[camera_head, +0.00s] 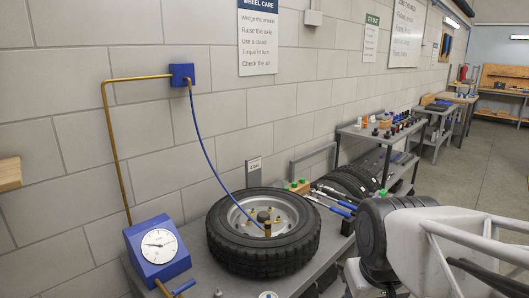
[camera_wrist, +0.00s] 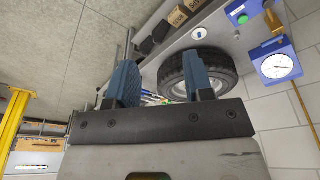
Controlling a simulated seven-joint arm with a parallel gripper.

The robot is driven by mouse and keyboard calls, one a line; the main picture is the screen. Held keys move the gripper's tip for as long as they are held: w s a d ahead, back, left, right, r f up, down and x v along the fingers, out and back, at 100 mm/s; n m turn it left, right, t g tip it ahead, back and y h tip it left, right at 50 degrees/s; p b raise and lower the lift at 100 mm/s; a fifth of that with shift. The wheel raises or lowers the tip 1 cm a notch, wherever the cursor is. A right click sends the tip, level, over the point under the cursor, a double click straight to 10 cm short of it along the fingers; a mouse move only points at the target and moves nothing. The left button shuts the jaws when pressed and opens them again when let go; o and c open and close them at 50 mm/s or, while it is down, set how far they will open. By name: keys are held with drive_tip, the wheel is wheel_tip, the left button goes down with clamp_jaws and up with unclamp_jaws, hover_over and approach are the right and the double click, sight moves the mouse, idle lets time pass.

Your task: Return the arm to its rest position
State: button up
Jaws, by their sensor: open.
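My gripper (camera_wrist: 160,80) shows in the wrist view as two blue fingers on a dark bar. The fingers stand wide apart with nothing held between them. The wheel (camera_wrist: 225,62) appears beyond the fingers, partly hidden by the right one. In the head view the same wheel (camera_head: 226,250) lies flat on the grey bench, with a blue hose (camera_head: 209,150) running down to its hub area. I cannot make out my gripper in the head view.
A blue gauge box (camera_head: 146,268) stands left of the wheel, beside a brass pipe (camera_head: 116,140). Blue-handled tools (camera_head: 333,203) lie right of the wheel. A white tubular structure (camera_head: 425,245) fills the lower right. A yellow post (camera_wrist: 12,128) stands left in the wrist view. Floor shows far right.

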drive_tip(key=shift+s+d+f+m, duration=0.15)
drive_tip(key=shift+s+d+m, duration=0.15)
drive_tip(key=shift+s, duration=0.3)
drive_tip(key=shift+s+d+f+m, duration=0.15)
drive_tip(key=shift+s+m, duration=0.15)
drive_tip(key=shift+s, duration=0.25)
idle(0.4)
